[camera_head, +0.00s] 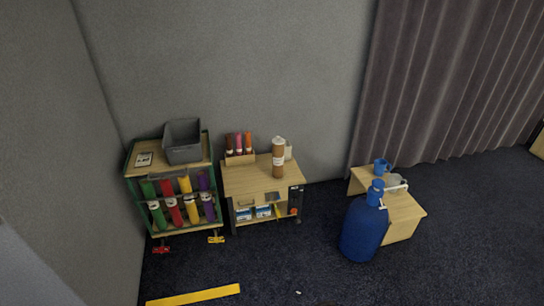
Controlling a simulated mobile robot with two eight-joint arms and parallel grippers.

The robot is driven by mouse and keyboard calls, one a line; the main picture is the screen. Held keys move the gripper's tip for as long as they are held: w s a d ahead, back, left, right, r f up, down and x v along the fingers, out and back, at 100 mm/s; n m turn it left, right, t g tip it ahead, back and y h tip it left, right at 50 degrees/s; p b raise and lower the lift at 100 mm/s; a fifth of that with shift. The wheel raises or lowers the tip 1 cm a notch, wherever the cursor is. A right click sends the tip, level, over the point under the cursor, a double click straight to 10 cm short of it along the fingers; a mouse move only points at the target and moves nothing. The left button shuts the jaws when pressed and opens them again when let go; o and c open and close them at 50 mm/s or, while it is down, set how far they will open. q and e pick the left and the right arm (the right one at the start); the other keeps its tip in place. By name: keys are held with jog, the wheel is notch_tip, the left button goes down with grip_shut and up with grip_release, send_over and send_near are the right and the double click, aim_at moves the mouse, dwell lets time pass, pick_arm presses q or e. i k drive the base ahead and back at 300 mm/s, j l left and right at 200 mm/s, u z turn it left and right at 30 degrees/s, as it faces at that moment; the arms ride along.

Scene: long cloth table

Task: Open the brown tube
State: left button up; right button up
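A brown tube (278,160) with a whitish cap and a pale label band stands upright on the top of a small wooden cabinet (248,182), towards its right rear. The cap appears to be on the tube. Neither of my grippers shows in the head view.
A wooden rack (206,250) of coloured tubes stands left, with a grey bin (183,141) on top. A holder with several tubes (239,145) is left of the brown tube. A blue cylinder (362,229) stands before a low table (398,222). Dark floor ahead looks mostly free.

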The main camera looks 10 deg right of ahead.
aim_at(278, 151)
jog(key=i+z, duration=0.15)
jog(key=z, duration=0.2)
jog(key=i+z, duration=0.1)
jog(key=z, duration=0.2)
jog(key=i+j+z, duration=0.5)
jog(key=i+j, duration=1.5)
